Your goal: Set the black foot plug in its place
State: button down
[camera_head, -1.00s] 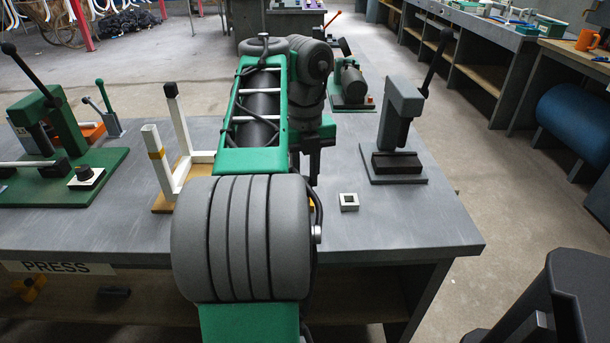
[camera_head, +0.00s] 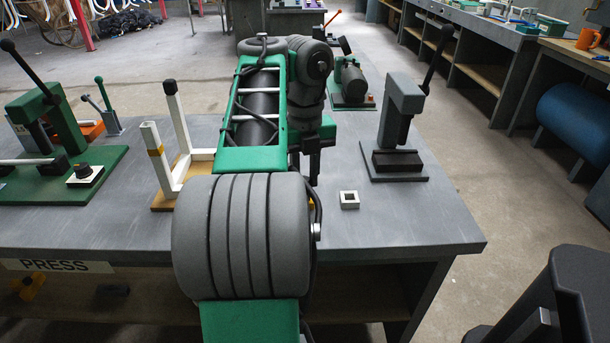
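A white chair frame (camera_head: 183,150) stands on a wooden base on the grey bench, left of my arm. One upright ends in a black cap (camera_head: 170,88). The other, with a yellow band, has a pale, uncapped top (camera_head: 149,126). A black round piece (camera_head: 83,170) sits on a small white square block on the green plate at left; I cannot tell whether it is the foot plug. My gripper (camera_head: 305,165) points down over the bench, right of the frame. Its dark fingers are partly hidden by my arm, so their opening and any held piece are unclear.
A small white square socket (camera_head: 349,200) lies on the bench right of my gripper. A grey lever press (camera_head: 400,125) stands behind it. A green lever press (camera_head: 42,115) stands at left. The front right bench top (camera_head: 410,215) is clear.

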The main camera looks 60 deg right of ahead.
jog(key=shift+f+b, duration=0.8)
jog(key=shift+f, duration=0.1)
jog(key=c, duration=1.1)
grip_release()
notch_tip(320, 180, up, 8)
jog(key=p, duration=0.7)
